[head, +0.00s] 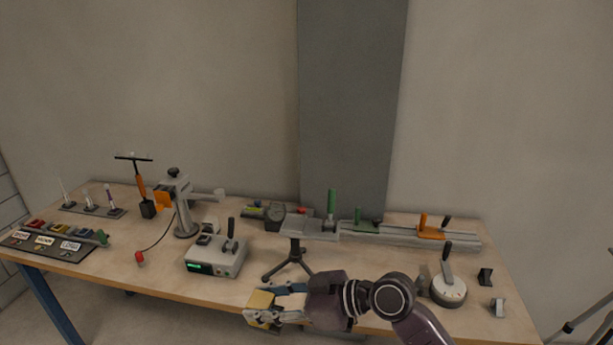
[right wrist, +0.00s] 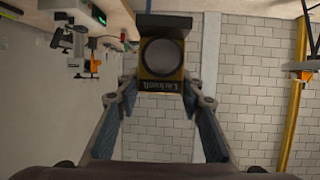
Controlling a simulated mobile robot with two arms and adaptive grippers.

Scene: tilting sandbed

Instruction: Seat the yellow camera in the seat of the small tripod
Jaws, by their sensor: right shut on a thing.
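The yellow camera (head: 260,304) is between the fingers of my right gripper (head: 273,304), at the table's front edge. In the right wrist view the camera (right wrist: 162,88) shows its dark round lens and a dark lettered band, with my right gripper's fingers (right wrist: 160,98) on both sides of it. The small tripod (head: 294,256) stands upright on the table on dark legs, behind and right of the camera and apart from it. My left gripper is not in view.
A grey box with a green display (head: 215,261) stands left of the tripod. A long rail with an orange clamp (head: 431,232) lies behind it. A round dial base with a lever (head: 448,290) is right of my arm. A grey stand (head: 184,205) is farther left.

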